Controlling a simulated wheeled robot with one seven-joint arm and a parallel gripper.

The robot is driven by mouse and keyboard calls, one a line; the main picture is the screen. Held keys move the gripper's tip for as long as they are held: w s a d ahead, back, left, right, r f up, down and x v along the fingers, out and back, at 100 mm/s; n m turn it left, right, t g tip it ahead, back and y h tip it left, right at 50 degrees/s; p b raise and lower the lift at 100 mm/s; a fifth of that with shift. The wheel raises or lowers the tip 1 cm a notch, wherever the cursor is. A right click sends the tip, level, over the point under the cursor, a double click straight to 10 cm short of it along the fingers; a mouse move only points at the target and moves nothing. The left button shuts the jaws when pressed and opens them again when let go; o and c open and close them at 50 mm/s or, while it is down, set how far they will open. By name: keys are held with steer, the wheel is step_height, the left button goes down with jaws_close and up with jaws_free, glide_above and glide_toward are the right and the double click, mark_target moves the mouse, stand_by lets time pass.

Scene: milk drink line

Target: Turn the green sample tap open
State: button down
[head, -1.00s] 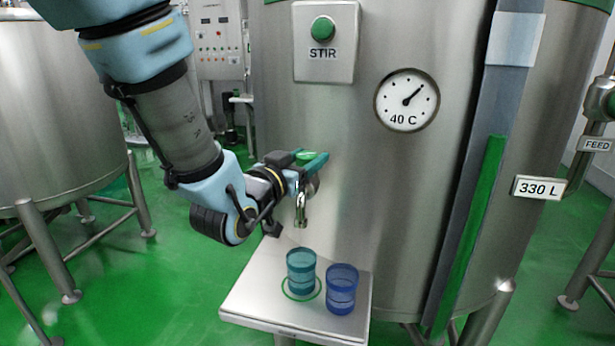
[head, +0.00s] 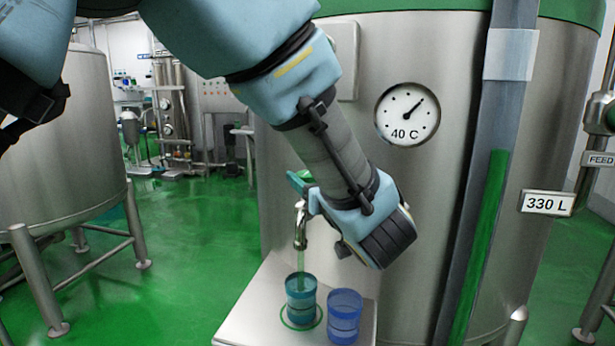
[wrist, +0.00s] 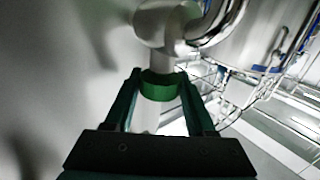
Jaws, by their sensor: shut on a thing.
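The green sample tap's handle (wrist: 160,86) sits between the two dark green fingers of my gripper (wrist: 160,76) in the wrist view, and they are shut on it. In the head view my gripper (head: 297,183) shows only in part, left of my wrist, which hides the rest of it and much of the tap. The metal spout (head: 300,237) points down above a teal beaker (head: 300,300). A thin pale streak shows between spout and beaker, apparently liquid running. The beaker stands on a green ring on the shelf.
A blue beaker (head: 344,318) stands on the metal shelf (head: 250,318) close to the right of the teal one. The big steel tank with its 40 C dial (head: 407,114) and green level strip (head: 483,235) is close behind.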

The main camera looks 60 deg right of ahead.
steer(key=shift+r+n+t+y, duration=0.1)
steer(key=shift+n+t+y, duration=0.6)
steer(key=shift+y, duration=0.4)
steer(key=shift+c, duration=1.1)
jaws_free()
steer(key=b+v, duration=0.2)
steer(key=v, duration=0.8)
steer(key=shift+s, duration=0.4)
steer(key=shift+a, duration=0.1)
